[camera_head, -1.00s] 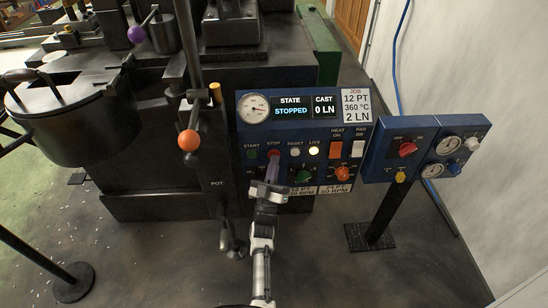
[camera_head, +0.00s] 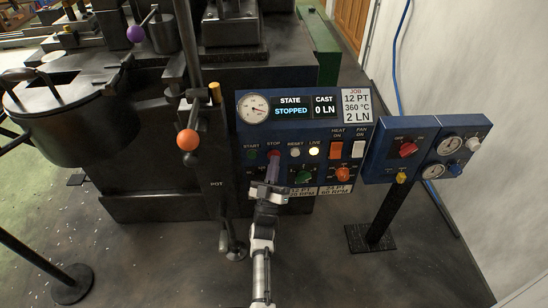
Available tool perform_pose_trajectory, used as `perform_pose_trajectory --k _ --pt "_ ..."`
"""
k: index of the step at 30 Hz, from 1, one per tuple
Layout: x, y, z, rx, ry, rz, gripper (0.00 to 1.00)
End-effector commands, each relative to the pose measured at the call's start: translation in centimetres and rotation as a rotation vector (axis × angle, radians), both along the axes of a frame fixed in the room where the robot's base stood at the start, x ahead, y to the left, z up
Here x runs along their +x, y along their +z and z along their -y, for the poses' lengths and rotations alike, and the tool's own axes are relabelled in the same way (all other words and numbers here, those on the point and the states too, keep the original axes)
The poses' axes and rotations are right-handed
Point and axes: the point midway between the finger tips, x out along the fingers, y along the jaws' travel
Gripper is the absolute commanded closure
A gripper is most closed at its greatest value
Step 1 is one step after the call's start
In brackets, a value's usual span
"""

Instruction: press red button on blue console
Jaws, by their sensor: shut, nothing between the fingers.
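The blue console (camera_head: 305,135) stands at the centre of the head view, with a gauge, a display reading STATE STOPPED and CAST 0 LN, and a row of small buttons. The red button (camera_head: 273,154) sits below the STOP label, and only its top part shows above my gripper. My gripper (camera_head: 272,160) is shut and empty, its purple-grey fingers pointing at the console with the tips at or just below the red button. I cannot tell whether the tips touch it. A green button (camera_head: 252,155) is just to the left.
A lever with an orange ball (camera_head: 188,139) stands left of the console, close to my arm. A second blue box (camera_head: 410,148) with a red knob and gauges stands on a post at the right. A dark pot (camera_head: 65,115) is at the left.

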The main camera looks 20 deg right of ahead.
Motion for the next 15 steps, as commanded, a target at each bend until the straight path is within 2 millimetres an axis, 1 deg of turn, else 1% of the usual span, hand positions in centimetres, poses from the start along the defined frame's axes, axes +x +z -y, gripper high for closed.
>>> perform_pose_trajectory --k 2,5,15 --pt "-0.1 0.0 -0.1 0.0 0.0 -0.001 1.0" --pt "-0.9 0.0 -0.3 0.001 0.001 -0.003 1.0" --pt "-4.2 0.0 -1.2 0.001 0.001 -0.003 1.0"
